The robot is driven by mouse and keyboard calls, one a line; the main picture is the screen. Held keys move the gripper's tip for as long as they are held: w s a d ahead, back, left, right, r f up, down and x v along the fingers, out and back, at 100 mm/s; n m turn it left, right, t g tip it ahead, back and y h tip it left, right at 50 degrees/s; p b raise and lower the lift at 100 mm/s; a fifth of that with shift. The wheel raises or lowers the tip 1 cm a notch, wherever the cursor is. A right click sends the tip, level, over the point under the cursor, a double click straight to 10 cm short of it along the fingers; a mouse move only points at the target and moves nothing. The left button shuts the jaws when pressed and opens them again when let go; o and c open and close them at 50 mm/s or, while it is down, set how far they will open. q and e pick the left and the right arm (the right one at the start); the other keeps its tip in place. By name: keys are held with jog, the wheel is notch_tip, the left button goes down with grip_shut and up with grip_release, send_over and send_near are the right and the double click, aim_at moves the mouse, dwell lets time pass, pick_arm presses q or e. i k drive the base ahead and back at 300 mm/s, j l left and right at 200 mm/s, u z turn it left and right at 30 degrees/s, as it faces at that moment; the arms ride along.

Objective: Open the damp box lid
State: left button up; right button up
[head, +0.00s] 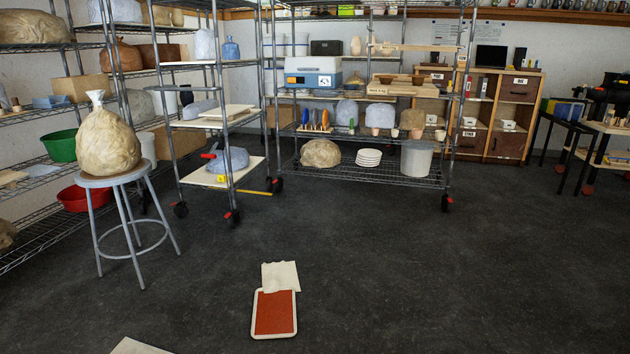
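A box with a pale grey upper part and a blue lower front (313,78) stands on an upper shelf of the wire rack at the back. It looks like the damp box. Its pale top, which looks like the lid (312,64), appears shut. A small white label (325,80) is on its blue front. Neither of my grippers shows in the head view.
A wheeled wire rack (182,178) stands left of centre. A grey stool (112,181) holds a wrapped bag (107,142). A red-orange tray (274,313) with a pale cloth (280,276) lies on the floor. The dark floor (420,270) at right is clear.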

aim_at(289, 62)
jog(key=i+l+u, duration=0.1)
jog(key=i+u, duration=0.25)
jog(key=i, duration=2.35)
